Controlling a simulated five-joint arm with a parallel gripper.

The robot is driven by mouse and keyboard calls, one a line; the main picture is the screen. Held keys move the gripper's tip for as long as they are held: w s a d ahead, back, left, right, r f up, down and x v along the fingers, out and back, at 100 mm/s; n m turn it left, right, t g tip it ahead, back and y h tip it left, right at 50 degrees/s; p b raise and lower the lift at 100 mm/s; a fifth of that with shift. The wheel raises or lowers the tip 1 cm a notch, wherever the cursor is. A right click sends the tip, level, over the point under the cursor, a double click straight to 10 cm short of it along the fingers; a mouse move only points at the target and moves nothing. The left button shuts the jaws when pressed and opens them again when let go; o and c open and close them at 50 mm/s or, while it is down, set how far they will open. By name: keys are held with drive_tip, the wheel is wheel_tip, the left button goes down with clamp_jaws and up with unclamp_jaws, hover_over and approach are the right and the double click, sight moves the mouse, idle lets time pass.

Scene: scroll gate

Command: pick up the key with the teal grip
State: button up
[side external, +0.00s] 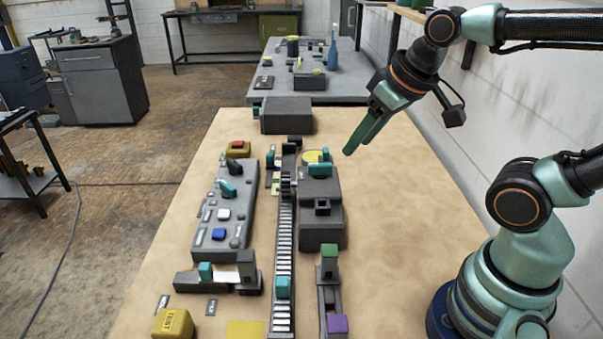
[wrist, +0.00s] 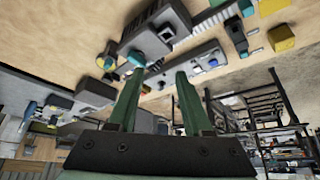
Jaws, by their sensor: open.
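Several teal pieces show, and I cannot tell for certain which is the key's grip. One teal piece (side external: 320,169) sits on top of the dark grey box (side external: 321,235), beside a yellow disc. It seems to be the teal piece (wrist: 136,60) by the left fingertip in the wrist view. Another teal piece (side external: 227,188) is a lever-like part on the grey console (side external: 205,240). My gripper (side external: 350,149) is open and empty, above and to the right of the box in the side view. Its two fingers (wrist: 159,72) stand apart in the wrist view.
A toothed rail (side external: 283,235) with a teal block (side external: 283,287) runs along the middle. A slider with a green block (side external: 329,258) and a purple block (side external: 337,324) is at front. A yellow box (side external: 173,324) stands front left. The table's right side (side external: 400,230) is clear.

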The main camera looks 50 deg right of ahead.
drive_tip(key=shift+o, duration=0.6)
